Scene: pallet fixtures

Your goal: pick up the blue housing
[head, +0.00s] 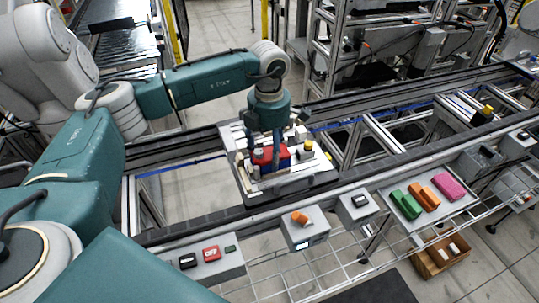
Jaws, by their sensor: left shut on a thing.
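The blue housing (285,154) is on the pallet fixture (300,182), which sits on the conveyor rails left of the picture's middle. It is small in the view and partly hidden by my left gripper and a red part (262,158) beside it. My left gripper (277,146) points straight down over the fixture and is shut on the blue housing. I cannot tell whether the housing is clear of the fixture. My right gripper is not in view.
A tray (425,222) with green, orange and pink parts lies on the right. Control boxes (305,229) and a red switch panel (211,254) line the front rail. A carton (440,256) stands low at the right. Metal shelving stands behind the conveyor.

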